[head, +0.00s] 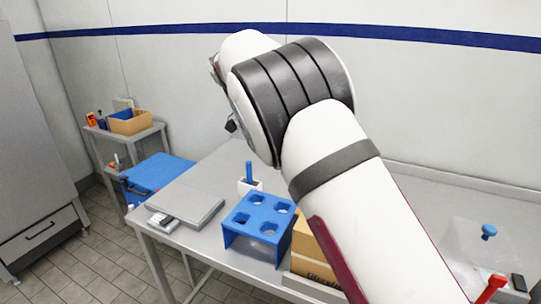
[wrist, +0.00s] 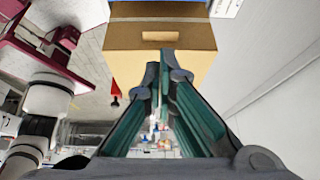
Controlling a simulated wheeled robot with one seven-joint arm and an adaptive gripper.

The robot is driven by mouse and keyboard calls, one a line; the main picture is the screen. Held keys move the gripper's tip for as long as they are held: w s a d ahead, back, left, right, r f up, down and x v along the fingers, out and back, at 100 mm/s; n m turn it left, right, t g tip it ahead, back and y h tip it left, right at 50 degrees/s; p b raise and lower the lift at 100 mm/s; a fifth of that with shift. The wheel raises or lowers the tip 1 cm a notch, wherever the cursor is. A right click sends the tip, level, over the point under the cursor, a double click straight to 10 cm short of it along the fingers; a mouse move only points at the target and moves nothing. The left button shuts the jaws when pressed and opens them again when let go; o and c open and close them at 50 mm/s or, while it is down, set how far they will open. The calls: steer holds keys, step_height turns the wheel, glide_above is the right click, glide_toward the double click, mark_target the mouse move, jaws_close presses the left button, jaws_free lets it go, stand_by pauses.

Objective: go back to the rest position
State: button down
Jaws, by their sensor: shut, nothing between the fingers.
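My gripper (wrist: 164,72) shows in the wrist view with its two green-padded fingers close together at the tips and nothing between them. Beyond the fingertips in that view is a tan box (wrist: 160,36) with a slot in its face; I cannot tell the gap to it. In the head view my white arm with black bands is raised and crosses the middle of the picture. The gripper's fingers cannot be made out there.
A blue rack with holes (head: 258,222) stands on the grey table (head: 222,163), beside a cardboard box (head: 313,252) partly hidden by my arm. A grey flat case (head: 188,200) lies left. A blue knob (head: 488,232) and red object (head: 492,287) are right.

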steer(key=s+d+r+n+t+y, duration=0.1)
steer(key=s+d+r+n+y, duration=0.1)
steer(key=s+d+r+n, duration=0.4)
steer(key=s+d+r+n+t+y, duration=0.1)
steer(key=s+d+r+n+y, duration=0.3)
steer(key=d, duration=0.5)
steer(key=s+d+f+n+t, duration=0.1)
steer(key=s+f+n, duration=0.1)
steer(key=s+n, duration=0.2)
steer(key=s+d+f+n+t, duration=0.2)
steer(key=s+n, duration=0.2)
steer(key=s, duration=0.6)
steer(key=s+d+f+n+t, duration=0.1)
steer(key=s+n, duration=0.3)
steer(key=s, duration=0.4)
steer(key=shift+d+f+n+t, duration=0.3)
steer(key=shift+d+f+t, duration=0.15)
steer(key=shift+f, duration=0.3)
